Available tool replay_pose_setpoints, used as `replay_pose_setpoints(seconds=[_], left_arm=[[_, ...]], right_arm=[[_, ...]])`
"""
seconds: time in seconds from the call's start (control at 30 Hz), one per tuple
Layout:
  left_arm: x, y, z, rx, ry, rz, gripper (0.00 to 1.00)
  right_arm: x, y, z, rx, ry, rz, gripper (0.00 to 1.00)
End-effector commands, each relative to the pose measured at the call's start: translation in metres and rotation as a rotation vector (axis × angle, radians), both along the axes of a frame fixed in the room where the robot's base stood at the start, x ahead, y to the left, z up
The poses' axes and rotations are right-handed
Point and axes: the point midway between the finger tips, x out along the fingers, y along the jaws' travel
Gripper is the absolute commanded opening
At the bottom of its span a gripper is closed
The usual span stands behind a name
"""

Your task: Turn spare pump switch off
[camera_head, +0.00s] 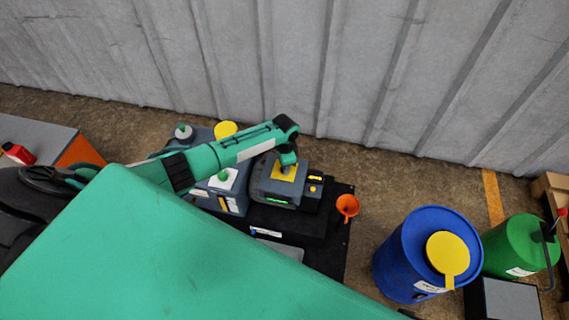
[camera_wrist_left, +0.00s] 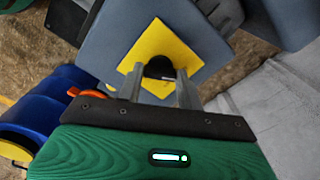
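A dark grey pump unit (camera_head: 262,190) with a yellow switch plate (camera_head: 277,174) and a lit green strip stands on a black base. My left gripper (camera_head: 288,166) reaches down over this plate. In the left wrist view, the yellow plate (camera_wrist_left: 178,50) looks like a diamond on a grey-blue face, with a dark rounded switch knob (camera_wrist_left: 158,68) at its middle. My left gripper (camera_wrist_left: 160,78) has its two fingers apart, one on each side of the knob. I cannot tell whether they touch it. No readable label shows which pump is the spare. My right gripper is not seen.
Left of the pump, another grey unit (camera_head: 238,207) carries a white plate with a green knob (camera_head: 222,175). An orange funnel (camera_head: 347,206) sits right of the base. A blue drum (camera_head: 390,265) and a green drum (camera_head: 510,247) stand farther right. A corrugated wall (camera_head: 330,70) closes the back.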

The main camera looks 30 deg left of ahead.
Motion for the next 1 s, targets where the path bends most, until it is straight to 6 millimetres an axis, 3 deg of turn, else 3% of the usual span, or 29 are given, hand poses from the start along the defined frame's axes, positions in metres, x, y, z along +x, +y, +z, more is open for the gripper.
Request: replay_pose_setpoints(seconds=[0.03, 0.1, 0.47, 0.6, 1.0], left_arm=[[0.000, 0.000, 0.000, -0.001, 0.000, 0.001, 0.44], [0.000, 0.000, 0.000, -0.001, 0.000, 0.001, 0.58], [0.000, 0.000, 0.005, -0.001, -0.001, 0.000, 0.58], [0.001, 0.000, 0.025, -0.001, -0.003, -0.002, 0.58], [0.001, 0.000, 0.111, -0.001, -0.003, 0.000, 0.58]], right_arm=[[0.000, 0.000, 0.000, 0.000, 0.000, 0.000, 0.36], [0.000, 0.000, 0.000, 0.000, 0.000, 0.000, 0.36], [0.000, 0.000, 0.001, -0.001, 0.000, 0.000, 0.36], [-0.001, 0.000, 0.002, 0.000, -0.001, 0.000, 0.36], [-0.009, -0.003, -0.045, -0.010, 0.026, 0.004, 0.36]])
